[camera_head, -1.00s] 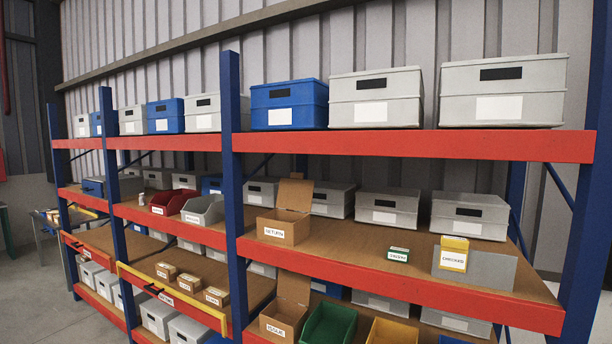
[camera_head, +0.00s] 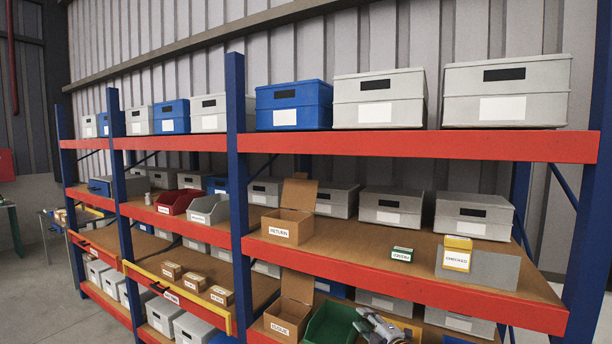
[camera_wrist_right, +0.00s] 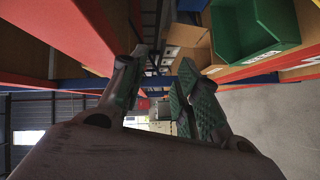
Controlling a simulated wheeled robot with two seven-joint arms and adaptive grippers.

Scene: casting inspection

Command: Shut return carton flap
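The return carton (camera_head: 286,228) is a brown box with a RETURN label on the middle shelf, just right of the blue post. Its flap (camera_head: 298,193) stands upright at the back, so the carton is open on top. My right gripper (camera_head: 382,326) shows at the bottom edge, in front of the lower shelf, below and to the right of the return carton and apart from it. In the right wrist view its fingers (camera_wrist_right: 157,75) are spread with nothing between them. My left gripper is not in view.
A similar issue carton (camera_head: 287,311), its flap up, and a green bin (camera_head: 331,325) are on the lower shelf near my right gripper. The red middle shelf edge (camera_head: 400,284) lies above the gripper. A small green-and-white box (camera_head: 402,254) and a grey block (camera_head: 497,268) stand right of the return carton.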

